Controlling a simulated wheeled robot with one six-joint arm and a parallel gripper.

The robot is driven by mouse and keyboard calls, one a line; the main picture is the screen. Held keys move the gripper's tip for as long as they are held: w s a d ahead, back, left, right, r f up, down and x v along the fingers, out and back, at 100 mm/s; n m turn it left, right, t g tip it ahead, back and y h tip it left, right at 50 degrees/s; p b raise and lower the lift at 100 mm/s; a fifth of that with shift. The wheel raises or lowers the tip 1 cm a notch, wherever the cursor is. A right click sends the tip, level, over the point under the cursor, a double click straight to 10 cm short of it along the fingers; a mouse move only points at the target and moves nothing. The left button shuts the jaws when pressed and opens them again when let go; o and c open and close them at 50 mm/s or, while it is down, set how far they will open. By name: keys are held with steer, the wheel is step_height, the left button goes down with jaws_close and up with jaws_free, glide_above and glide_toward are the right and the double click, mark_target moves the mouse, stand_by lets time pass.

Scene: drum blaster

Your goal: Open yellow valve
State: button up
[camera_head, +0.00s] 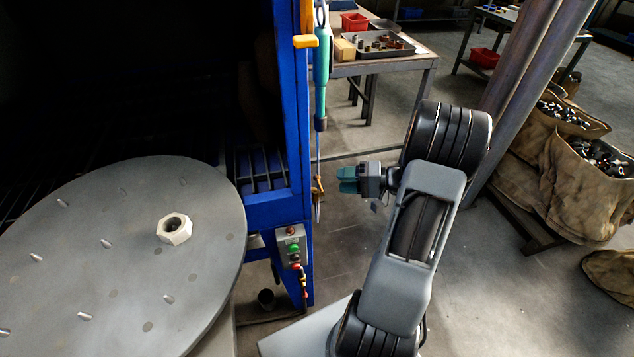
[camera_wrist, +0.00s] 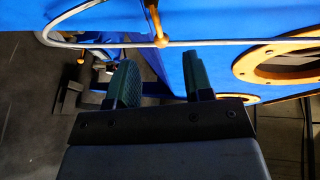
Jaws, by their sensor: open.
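My gripper (camera_head: 347,180) is at the right of the blue cabinet, its green fingers pointing left at the cabinet's side. In the wrist view the two fingers (camera_wrist: 162,82) stand apart with nothing between them. An orange-yellow piece (camera_wrist: 158,38), possibly the valve, sits on a thin grey pipe (camera_wrist: 210,43) beyond the fingers and is not touched. A brass-coloured fitting (camera_head: 318,188) hangs on the cabinet's side, a little left of my fingertips, with a gap between. A yellow lever-like part (camera_head: 305,41) sits high on the cabinet edge. I cannot tell for sure which is the valve.
The blue cabinet (camera_head: 290,120) stands open, with a grey round turntable (camera_head: 90,260) holding a pale nut (camera_head: 174,228). A button box (camera_head: 292,246) is below. Floor between gripper and work table (camera_head: 390,66) is clear.

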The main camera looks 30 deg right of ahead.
mark_target(318, 180)
steer(key=x, duration=0.7)
steer(key=shift+w+a+f+b, duration=0.1)
steer(key=shift+w+a+b, duration=0.1)
steer(key=shift+a+b, duration=0.1)
jaws_close()
